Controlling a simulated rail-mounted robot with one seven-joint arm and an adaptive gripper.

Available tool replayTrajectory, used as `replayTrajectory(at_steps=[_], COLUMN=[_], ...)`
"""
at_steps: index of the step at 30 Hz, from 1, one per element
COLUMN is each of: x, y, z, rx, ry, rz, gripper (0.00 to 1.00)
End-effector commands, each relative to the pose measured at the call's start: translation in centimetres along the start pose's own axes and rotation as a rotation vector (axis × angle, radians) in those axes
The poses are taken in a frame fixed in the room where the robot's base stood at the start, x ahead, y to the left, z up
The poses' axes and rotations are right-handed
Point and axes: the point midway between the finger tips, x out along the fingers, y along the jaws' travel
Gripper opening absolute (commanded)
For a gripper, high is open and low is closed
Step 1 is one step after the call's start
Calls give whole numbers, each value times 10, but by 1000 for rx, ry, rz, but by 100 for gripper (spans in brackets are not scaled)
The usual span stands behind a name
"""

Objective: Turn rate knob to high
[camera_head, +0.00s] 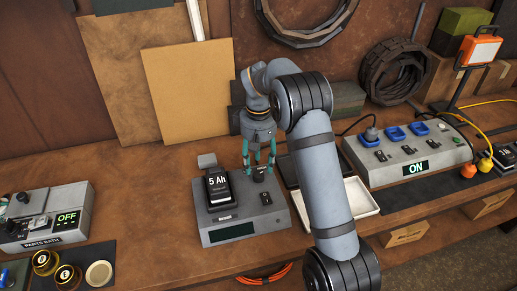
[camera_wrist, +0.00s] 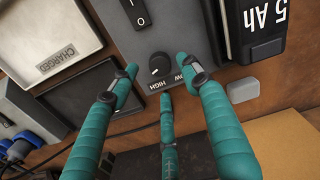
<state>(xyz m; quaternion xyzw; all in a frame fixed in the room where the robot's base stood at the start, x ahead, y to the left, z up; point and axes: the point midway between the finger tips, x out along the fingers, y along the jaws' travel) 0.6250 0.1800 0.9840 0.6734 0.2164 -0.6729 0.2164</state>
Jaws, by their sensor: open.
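The rate knob (camera_wrist: 160,64) is a small round black knob on the grey charger (camera_head: 243,215), with LOW and HIGH lettering beside it. A small light mark shows on the knob, but its exact setting is hard to read. My gripper (camera_head: 258,170) is above the knob end of the charger, pointing down. In the wrist view its three teal fingers (camera_wrist: 160,78) are spread around the knob, with visible gaps and nothing held. In the head view the fingers partly hide the knob.
A black 5 Ah battery (camera_head: 218,189) stands on the charger close left of my fingers. A rocker switch (camera_head: 265,198) is on the same panel. A CHARGED tray (camera_head: 361,197) lies to the right, and a power strip box (camera_head: 407,160) reading ON stands beyond it.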

Motion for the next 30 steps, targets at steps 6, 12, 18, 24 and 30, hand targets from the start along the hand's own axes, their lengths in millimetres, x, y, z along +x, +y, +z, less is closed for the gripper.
replayTrajectory(at_steps=[6,12,18,24,30], x=[-46,-69,-75,-74,-73], y=[0,0,0,0,0], z=[-1,0,0,0,0], rx=[0,-1,0,0,0], ry=[4,1,-1,-1,-2], rz=[2,0,0,0,-1], gripper=[47,47,47,47,47])
